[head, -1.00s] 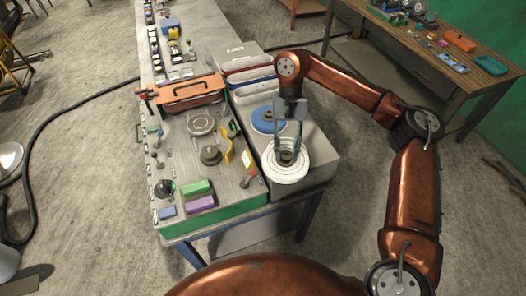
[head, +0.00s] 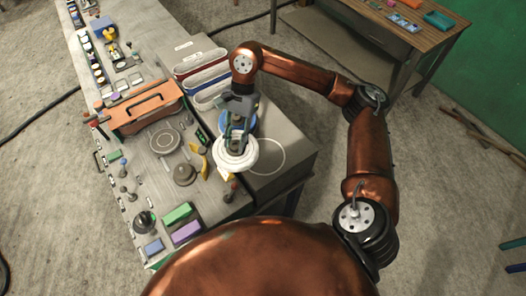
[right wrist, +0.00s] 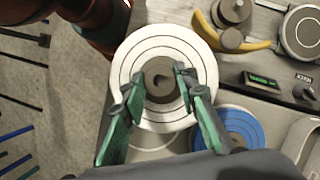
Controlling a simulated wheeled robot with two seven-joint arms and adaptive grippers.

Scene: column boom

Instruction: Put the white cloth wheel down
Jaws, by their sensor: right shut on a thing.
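My right gripper (head: 236,143) is shut on the grey hub of the white cloth wheel (head: 222,160). The wheel is a flat white disc with stitched rings. In the head view it is over the left edge of the grey box top, beside the control panel. In the right wrist view the wheel (right wrist: 134,58) lies flat under my fingers (right wrist: 163,84), which are on either side of its hub. I cannot tell whether its underside touches anything. A white ring outline (head: 283,157) shows bare on the grey box top, right of the wheel. My left gripper is out of view.
A blue wheel (right wrist: 240,125) lies beside the white one, partly hidden in the head view. The box top is clear at right (head: 300,140).

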